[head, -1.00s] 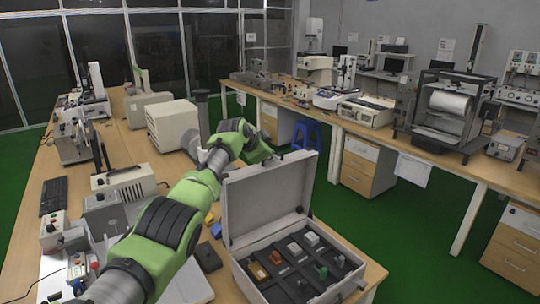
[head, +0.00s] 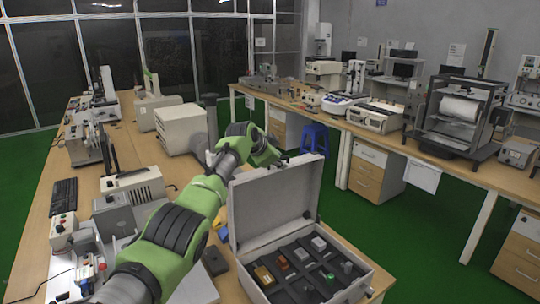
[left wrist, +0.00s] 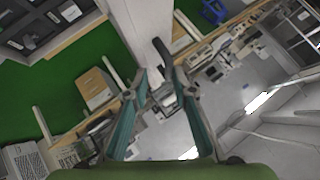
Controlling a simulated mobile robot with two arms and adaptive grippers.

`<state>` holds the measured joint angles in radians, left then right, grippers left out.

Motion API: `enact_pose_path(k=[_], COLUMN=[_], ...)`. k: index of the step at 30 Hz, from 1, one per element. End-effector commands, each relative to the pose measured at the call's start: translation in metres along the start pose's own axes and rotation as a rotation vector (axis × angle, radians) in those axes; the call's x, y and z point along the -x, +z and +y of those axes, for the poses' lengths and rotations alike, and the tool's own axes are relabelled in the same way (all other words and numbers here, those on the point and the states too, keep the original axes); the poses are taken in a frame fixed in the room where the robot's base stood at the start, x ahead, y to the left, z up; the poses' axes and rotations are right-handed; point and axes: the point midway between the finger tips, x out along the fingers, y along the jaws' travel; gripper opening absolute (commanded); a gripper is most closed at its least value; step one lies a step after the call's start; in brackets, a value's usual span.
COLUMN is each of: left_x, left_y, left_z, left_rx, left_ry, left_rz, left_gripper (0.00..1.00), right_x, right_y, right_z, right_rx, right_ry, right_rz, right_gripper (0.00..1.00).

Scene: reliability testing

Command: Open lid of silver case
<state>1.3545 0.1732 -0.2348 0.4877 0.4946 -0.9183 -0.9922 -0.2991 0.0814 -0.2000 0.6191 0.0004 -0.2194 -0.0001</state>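The silver case (head: 241,277) stands on the front right of the near wooden table. Its lid (head: 275,201) is raised and stands roughly upright at the back of the case. My left arm reaches past the left side of the lid, and its gripper (head: 284,161) is at the lid's top edge, mostly hidden behind it. In the left wrist view the two teal fingers of my left gripper (left wrist: 160,82) are apart, with the pale lid (left wrist: 150,22) just ahead of them. I cannot tell whether they touch it. My right gripper is in neither view.
Several small parts sit in the dark compartments of the case (head: 303,267). Instruments and a keyboard (head: 64,199) crowd the table on the left. A blue stool (head: 315,140) stands on the green floor behind the lid. A long bench with equipment runs along the right.

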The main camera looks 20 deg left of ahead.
Motion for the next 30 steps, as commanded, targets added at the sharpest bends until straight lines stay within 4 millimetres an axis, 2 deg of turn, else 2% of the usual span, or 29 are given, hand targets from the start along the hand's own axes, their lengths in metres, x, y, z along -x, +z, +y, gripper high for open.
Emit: enact_pose_path(k=[11, 30], left_x=[0.027, 0.104], left_y=[0.002, 0.002], left_z=[0.000, -0.001], left_rx=[-0.004, -0.001], left_ry=[-0.003, -0.002], left_rz=[-0.002, -0.003], left_gripper=[0.24, 0.24], right_x=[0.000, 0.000], right_y=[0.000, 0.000], right_z=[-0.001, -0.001], right_rx=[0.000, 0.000], right_ry=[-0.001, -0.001], right_rz=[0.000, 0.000], right_gripper=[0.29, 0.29])
